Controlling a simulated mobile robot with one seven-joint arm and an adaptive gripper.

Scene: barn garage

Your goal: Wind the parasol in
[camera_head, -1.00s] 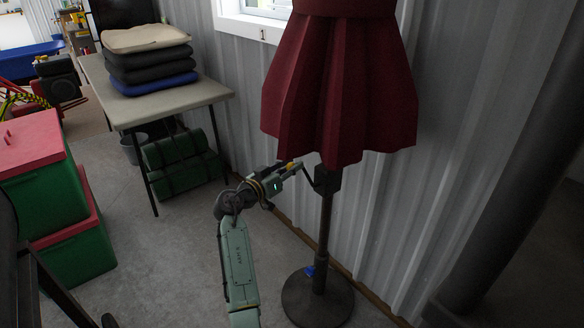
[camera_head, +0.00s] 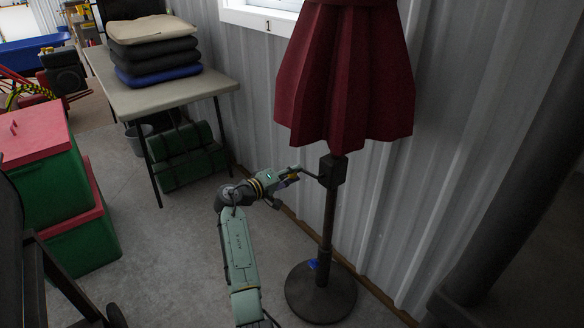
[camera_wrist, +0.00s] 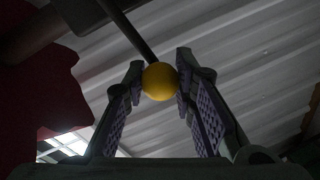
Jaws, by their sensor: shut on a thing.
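The dark red parasol (camera_head: 345,75) hangs folded in pleats around its dark pole (camera_head: 328,220), which stands upright in a round dark base (camera_head: 320,292). A dark crank box (camera_head: 333,171) sits on the pole just below the canopy's hem. A thin crank arm reaches left from it to my gripper (camera_head: 287,180). In the wrist view my gripper (camera_wrist: 160,82) is shut on the crank's yellow round knob (camera_wrist: 160,81), with a finger on each side. The dark crank rod (camera_wrist: 128,32) runs up and left from the knob. A red piece of canopy shows at the left there.
A table (camera_head: 165,97) with stacked cushions (camera_head: 152,48) stands at the back left, green rolls (camera_head: 183,155) beneath it. Green boxes with red lids (camera_head: 80,235) stand at the left. The corrugated wall (camera_head: 390,200) is close behind the pole. Floor between is clear.

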